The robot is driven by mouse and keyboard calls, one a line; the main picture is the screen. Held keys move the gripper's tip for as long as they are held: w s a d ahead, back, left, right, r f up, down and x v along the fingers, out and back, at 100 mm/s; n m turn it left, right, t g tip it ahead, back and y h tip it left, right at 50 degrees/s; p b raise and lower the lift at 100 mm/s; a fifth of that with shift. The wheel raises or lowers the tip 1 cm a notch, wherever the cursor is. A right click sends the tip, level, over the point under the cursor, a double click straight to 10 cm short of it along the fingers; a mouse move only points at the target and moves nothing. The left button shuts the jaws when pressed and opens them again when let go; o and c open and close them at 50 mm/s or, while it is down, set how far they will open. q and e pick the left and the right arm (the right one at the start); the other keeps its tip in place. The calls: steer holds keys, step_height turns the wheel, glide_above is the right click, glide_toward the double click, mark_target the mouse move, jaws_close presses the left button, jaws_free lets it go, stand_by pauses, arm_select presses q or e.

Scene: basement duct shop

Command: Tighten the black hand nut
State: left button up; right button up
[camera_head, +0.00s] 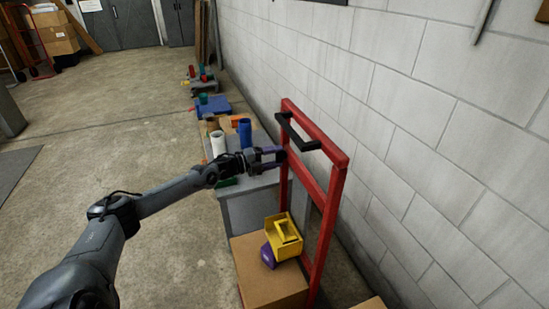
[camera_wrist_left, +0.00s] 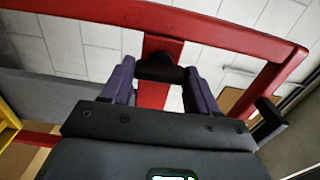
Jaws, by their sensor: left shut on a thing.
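A red upright frame (camera_head: 328,200) stands by the wall; its bars also cross the wrist view (camera_wrist_left: 235,37). My left gripper (camera_head: 278,155) reaches the frame from the left, below its top bar. In the wrist view its two purple fingers (camera_wrist_left: 160,82) close on the black hand nut (camera_wrist_left: 160,67) from both sides. The nut sits against a red bar of the frame. In the head view the nut is mostly hidden by the fingers. My right gripper is in neither view.
Below are a cardboard box (camera_head: 262,275), a yellow bin (camera_head: 284,238) and a purple object (camera_head: 268,256). A blue cylinder (camera_head: 245,132) and a white cylinder (camera_head: 218,143) stand behind my gripper.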

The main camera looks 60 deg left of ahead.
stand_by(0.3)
arm_select(q)
steer(key=o, duration=1.1)
steer(key=shift+c, duration=0.2)
steer(key=shift+s, duration=0.15)
steer(key=p+v, duration=0.5)
steer(key=v, duration=0.5)
steer(key=shift+s, duration=0.25)
steer(key=shift+a, duration=0.1)
